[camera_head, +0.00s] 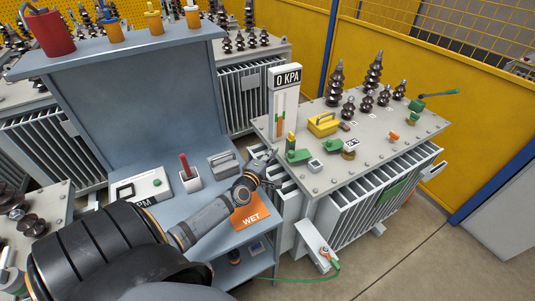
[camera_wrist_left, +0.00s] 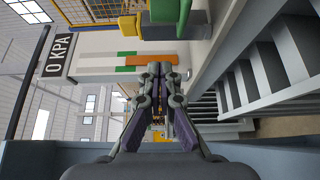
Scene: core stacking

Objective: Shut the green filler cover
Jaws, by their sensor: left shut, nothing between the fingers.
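Several green parts sit on the grey transformer top (camera_head: 330,183), and I cannot tell for certain which is the filler cover. A green piece (camera_head: 333,146) stands beside a round brass-coloured fitting (camera_head: 348,155). Another green block (camera_head: 298,156) lies near the left edge, by the gauge. My left gripper (camera_head: 270,160) is at the transformer's left edge, just left of that block and apart from it. In the left wrist view its fingers (camera_wrist_left: 159,70) are shut and empty, with a green block (camera_wrist_left: 166,12) above them. My right gripper is out of view.
A gauge reading 0 KPA (camera_head: 287,76) stands at the transformer's left edge. A yellow block (camera_head: 322,124) and dark ribbed bushings (camera_head: 335,84) stand behind the green parts. A blue-grey bench (camera_head: 165,220) holds a meter, a red-handled switch and an orange WET card (camera_head: 251,211).

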